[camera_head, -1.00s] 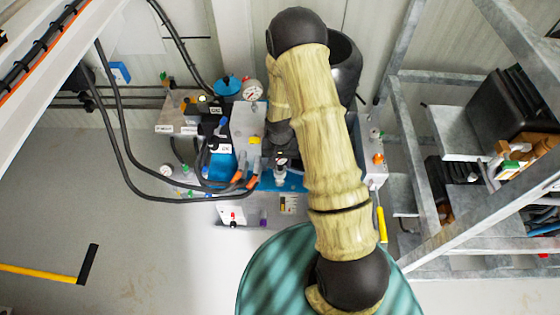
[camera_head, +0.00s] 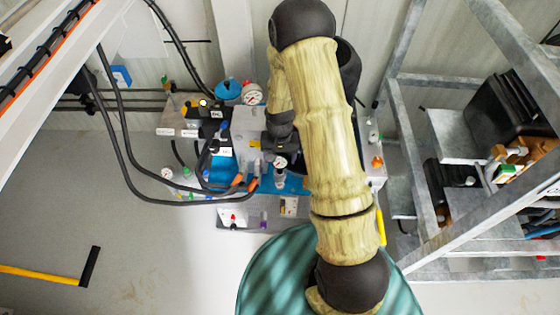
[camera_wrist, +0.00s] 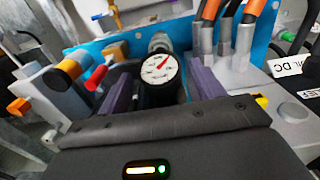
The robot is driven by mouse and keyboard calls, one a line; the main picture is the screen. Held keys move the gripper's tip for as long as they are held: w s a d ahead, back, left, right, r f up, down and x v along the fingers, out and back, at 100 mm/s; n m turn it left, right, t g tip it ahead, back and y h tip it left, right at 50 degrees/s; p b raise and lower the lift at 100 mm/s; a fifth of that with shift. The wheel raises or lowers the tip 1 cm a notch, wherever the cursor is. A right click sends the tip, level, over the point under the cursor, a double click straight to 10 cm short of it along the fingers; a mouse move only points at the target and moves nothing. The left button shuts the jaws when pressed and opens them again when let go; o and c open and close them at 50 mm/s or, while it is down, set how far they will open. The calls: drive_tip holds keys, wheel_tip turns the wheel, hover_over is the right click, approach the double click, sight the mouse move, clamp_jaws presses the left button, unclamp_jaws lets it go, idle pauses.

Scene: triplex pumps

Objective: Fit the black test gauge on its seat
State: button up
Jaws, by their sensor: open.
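The black test gauge (camera_wrist: 160,72) has a white dial with a red needle. In the wrist view it stands between the fingers of my gripper (camera_wrist: 163,80), which are spread apart on its left and right. A grey fitting (camera_wrist: 160,42) shows just beyond the gauge; its link to the gauge is hidden. In the head view a small gauge with a white dial (camera_head: 280,163) shows under the dark wrist of my arm, in front of the blue pump base. My fingers are mostly hidden there. I cannot tell whether the gauge is on its seat.
A larger gauge (camera_head: 252,94) and a blue cap (camera_head: 228,90) stand behind. Black hoses with orange ends (camera_head: 238,180) run close on the left. In the wrist view, orange, yellow and red knobs (camera_wrist: 96,77) crowd the left side. A metal rack (camera_head: 410,130) stands at right.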

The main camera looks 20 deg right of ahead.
wheel_tip(320, 180, up, 12)
drive_tip(key=p, duration=0.2)
drive_tip(key=shift+r, duration=0.2)
idle(0.7)
drive_tip(key=s+r+n+t, duration=0.3)
drive_tip(key=s+r+n, duration=0.1)
drive_tip(key=s+r, duration=0.95)
wheel_tip(320, 180, up, 23)
drive_tip(key=p, duration=2.5)
drive_tip(key=shift+s+r, duration=0.2)
drive_tip(key=shift+s, duration=0.05)
